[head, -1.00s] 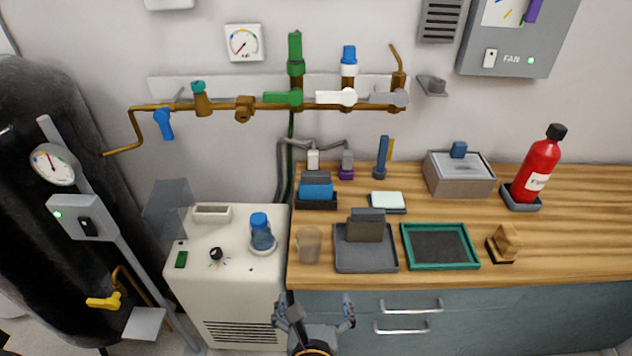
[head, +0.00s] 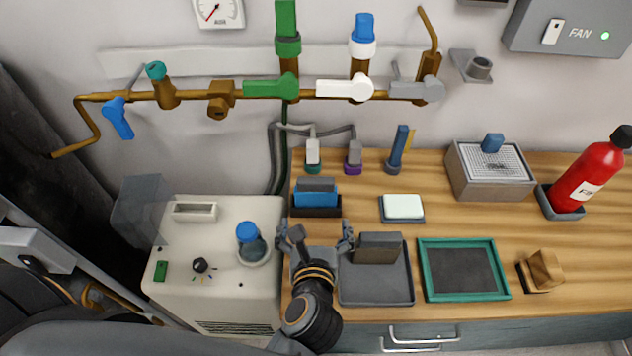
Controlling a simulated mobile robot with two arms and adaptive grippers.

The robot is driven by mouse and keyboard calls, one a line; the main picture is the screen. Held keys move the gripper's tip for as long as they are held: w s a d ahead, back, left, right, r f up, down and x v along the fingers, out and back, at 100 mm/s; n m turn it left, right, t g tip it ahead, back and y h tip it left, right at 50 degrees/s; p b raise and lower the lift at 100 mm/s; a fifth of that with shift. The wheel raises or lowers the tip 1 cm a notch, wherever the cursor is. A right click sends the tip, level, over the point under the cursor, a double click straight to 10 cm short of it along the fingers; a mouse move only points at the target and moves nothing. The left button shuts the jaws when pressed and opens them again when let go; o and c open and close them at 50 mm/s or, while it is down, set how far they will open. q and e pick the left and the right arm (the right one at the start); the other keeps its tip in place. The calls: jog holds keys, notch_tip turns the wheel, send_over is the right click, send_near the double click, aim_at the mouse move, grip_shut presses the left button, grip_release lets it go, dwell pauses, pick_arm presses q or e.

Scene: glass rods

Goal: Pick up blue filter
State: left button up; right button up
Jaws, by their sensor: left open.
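A blue filter (head: 316,197) stands upright in a small black holder (head: 316,212) at the left of the wooden counter. A grey filter (head: 315,183) stands right behind it in the same holder. My left gripper (head: 315,232) is open and empty, in front of the holder in the picture. Its fingertips lie to either side, below the filter, and do not appear to touch it. My right gripper is not in view.
A grey tray (head: 375,292) with a grey block (head: 378,248) is right of my gripper. A green-rimmed tray (head: 464,295) lies further right. A blue-capped jar (head: 252,245) stands on the white machine to the left. Pipes and valves run along the wall.

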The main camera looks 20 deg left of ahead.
aim_at(316, 194)
pick_arm(q)
jog(key=b+x, duration=0.2)
jog(key=x, duration=0.6)
jog(key=shift+w, duration=0.1)
jog(key=b+x, duration=0.1)
jog(key=x, duration=0.2)
jog(key=shift+w+a+f+b, duration=0.1)
jog(key=shift+w+a+b, duration=0.1)
jog(key=shift+w+b, duration=0.15)
jog(key=shift+w+f, duration=0.1)
jog(key=shift+w, duration=0.2)
jog(key=shift+a, duration=0.1)
jog(key=c, duration=0.7)
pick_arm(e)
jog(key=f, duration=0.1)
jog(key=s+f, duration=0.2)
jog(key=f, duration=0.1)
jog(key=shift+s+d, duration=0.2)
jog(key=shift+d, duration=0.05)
